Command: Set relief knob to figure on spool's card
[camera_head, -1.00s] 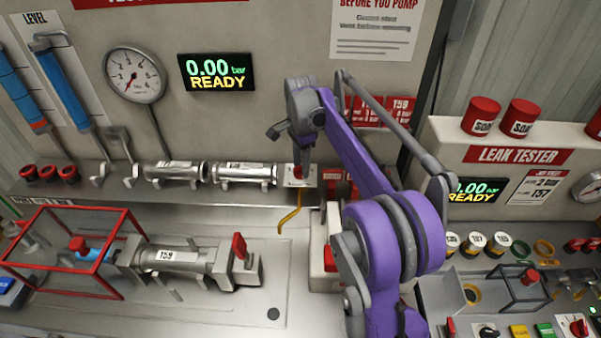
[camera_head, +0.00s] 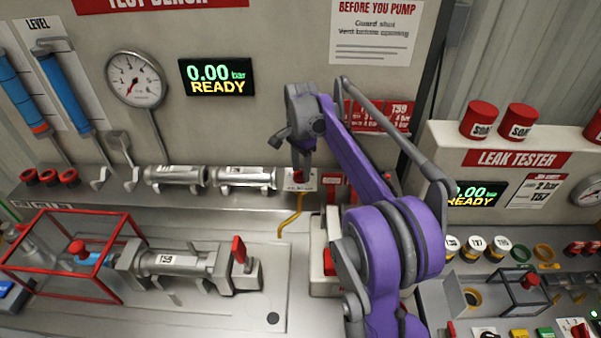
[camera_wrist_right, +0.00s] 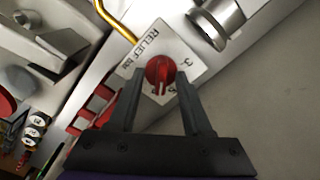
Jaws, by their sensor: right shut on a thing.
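The red relief knob (camera_wrist_right: 160,72) sits on a white plate marked "RELIEF bar" (camera_wrist_right: 150,48) in the right wrist view. A figure 3 shows at the plate's corner; other figures are partly hidden. My right gripper (camera_wrist_right: 160,86) is shut on the knob, one finger on each side. In the head view the right gripper (camera_head: 302,172) points down at the relief plate (camera_head: 300,183) and hides the knob. A spool labelled T59 (camera_head: 180,262) lies in the bench clamp. Red cards (camera_head: 398,115) hang on the back panel, one headed T59; my arm covers part of them. My left gripper is not in view.
A red wire guard (camera_head: 72,255) stands at the left of the clamp. A red-handled lever (camera_head: 238,250) stands at its right end. Two spools (camera_head: 245,175) lie on the back shelf. The display (camera_head: 217,76) reads 0.00 bar READY. A leak tester (camera_head: 515,158) stands at right.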

